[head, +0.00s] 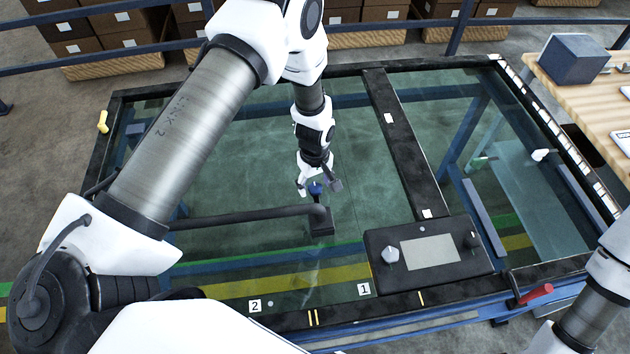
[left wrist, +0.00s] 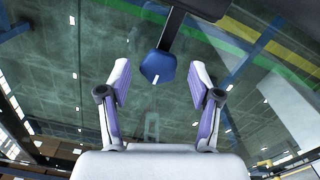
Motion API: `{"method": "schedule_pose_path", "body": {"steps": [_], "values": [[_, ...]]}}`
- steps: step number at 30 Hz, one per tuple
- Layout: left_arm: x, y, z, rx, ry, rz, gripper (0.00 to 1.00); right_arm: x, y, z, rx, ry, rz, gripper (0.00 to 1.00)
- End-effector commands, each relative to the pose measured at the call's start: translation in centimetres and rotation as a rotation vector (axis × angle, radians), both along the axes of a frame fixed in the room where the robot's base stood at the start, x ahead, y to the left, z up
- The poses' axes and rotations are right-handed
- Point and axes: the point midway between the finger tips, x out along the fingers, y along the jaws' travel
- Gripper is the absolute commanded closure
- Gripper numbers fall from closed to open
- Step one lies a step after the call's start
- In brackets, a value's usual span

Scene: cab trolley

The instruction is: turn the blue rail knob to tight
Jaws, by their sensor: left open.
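The blue rail knob (head: 316,189) sits at the right end of a dark rail arm (head: 250,215) above the glass. In the left wrist view the knob (left wrist: 158,66) is a faceted blue cap with a short white mark on the edge facing me. My left gripper (head: 319,187) is open over the knob, its fingers on either side of it in the head view. In the left wrist view the fingers (left wrist: 160,78) are spread wide, with a gap on both sides and the knob level with or slightly past the tips. My right gripper is out of view.
A black panel (head: 380,275) with a grey screen and two small knobs stands at the front right. A red handle (head: 535,295) is at the right front. A wooden table (head: 560,90) stands at the right.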

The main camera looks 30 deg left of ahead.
Motion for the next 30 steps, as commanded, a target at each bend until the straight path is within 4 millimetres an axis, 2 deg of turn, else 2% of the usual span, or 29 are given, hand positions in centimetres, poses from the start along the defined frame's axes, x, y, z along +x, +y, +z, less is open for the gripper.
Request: {"method": "schedule_pose_path", "body": {"steps": [7, 8, 12, 13, 23, 30], "values": [[0.06, 0.0, -0.42, 0.0, -0.001, 0.0, 0.36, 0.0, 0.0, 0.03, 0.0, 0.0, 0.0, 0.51], [0.06, 0.0, -0.42, 0.0, -0.001, 0.0, 0.4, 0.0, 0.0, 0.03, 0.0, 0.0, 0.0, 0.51], [0.04, -0.01, -0.4, 0.0, -0.001, 0.0, 0.89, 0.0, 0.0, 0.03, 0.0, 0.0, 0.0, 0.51], [0.04, -0.01, -0.4, 0.0, -0.001, 0.0, 0.96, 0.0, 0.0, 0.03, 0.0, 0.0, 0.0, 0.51], [0.03, -0.01, -0.43, 0.0, -0.001, -0.015, 0.96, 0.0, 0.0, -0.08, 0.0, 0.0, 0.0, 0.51], [0.02, 0.0, -0.5, -0.001, -0.001, -0.104, 0.96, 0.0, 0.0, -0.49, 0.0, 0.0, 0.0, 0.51]]}}
